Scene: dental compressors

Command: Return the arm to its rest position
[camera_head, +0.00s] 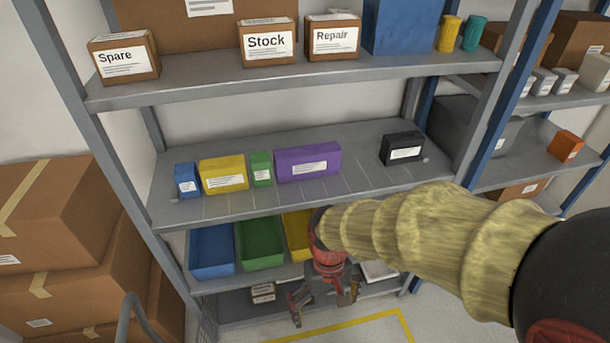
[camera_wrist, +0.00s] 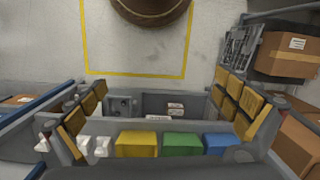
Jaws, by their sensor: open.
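My arm, in a yellowish sleeve, reaches in from the right of the head view. My gripper (camera_head: 323,298) hangs from its red wrist in front of the lower part of the shelf rack. Its fingers are spread apart and hold nothing. In the wrist view my gripper (camera_wrist: 165,110) shows as two wide-apart padded fingers at left and right, with the rack between and beyond them. The arm and wrist hide part of the lower shelves.
The shelf rack (camera_head: 290,75) bears cardboard boxes on top and blue, yellow, green, purple and black boxes mid-level. Blue (camera_head: 212,250) and green (camera_head: 261,243) bins sit below. Stacked cartons (camera_head: 60,225) stand left.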

